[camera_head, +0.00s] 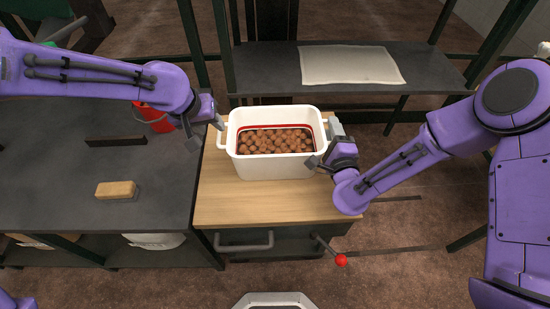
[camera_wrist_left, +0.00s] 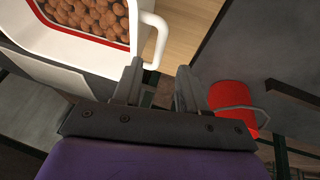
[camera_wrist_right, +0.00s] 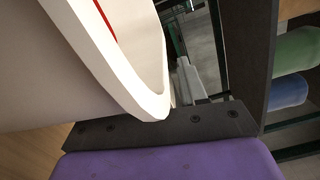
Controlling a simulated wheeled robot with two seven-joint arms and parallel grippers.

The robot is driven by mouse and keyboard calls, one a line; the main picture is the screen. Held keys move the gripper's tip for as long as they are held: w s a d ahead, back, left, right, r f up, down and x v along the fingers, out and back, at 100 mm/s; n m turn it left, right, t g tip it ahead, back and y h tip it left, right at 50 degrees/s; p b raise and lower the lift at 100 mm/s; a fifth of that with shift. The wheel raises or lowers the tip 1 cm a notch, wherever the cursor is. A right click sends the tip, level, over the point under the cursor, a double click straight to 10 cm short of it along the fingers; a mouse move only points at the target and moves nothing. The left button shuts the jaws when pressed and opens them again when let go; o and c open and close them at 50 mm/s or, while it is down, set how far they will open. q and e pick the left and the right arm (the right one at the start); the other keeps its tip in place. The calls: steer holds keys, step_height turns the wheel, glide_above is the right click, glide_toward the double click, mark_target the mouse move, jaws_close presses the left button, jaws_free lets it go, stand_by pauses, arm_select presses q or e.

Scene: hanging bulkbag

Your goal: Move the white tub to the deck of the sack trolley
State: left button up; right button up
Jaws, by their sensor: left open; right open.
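The white tub (camera_head: 275,165), filled with brown balls and lined with a red band inside, stands upright on a wooden top (camera_head: 275,206). It has a loop handle at each end. My left gripper (camera_head: 206,132) is open beside the left handle. In the left wrist view that handle (camera_wrist_left: 155,38) lies just beyond the open fingertips (camera_wrist_left: 158,78), apart from them. My right gripper (camera_head: 325,145) is open at the right handle. In the right wrist view the handle (camera_wrist_right: 150,102) hides one finger; I cannot tell whether they touch. I cannot identify the sack trolley with certainty.
A dark bench (camera_head: 60,165) on the left holds a tan block (camera_head: 116,190) and a red bucket (camera_head: 153,118). A dark shelf (camera_head: 270,68) behind carries a white sheet (camera_head: 349,65). A red-knobbed lever (camera_head: 341,260) sticks out in front. A pale frame (camera_head: 274,298) shows at the bottom edge.

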steer(key=s+d, duration=0.1)
steer(key=s, duration=1.1)
steer(key=shift+d+f, duration=0.1)
steer(key=shift+f, duration=0.05)
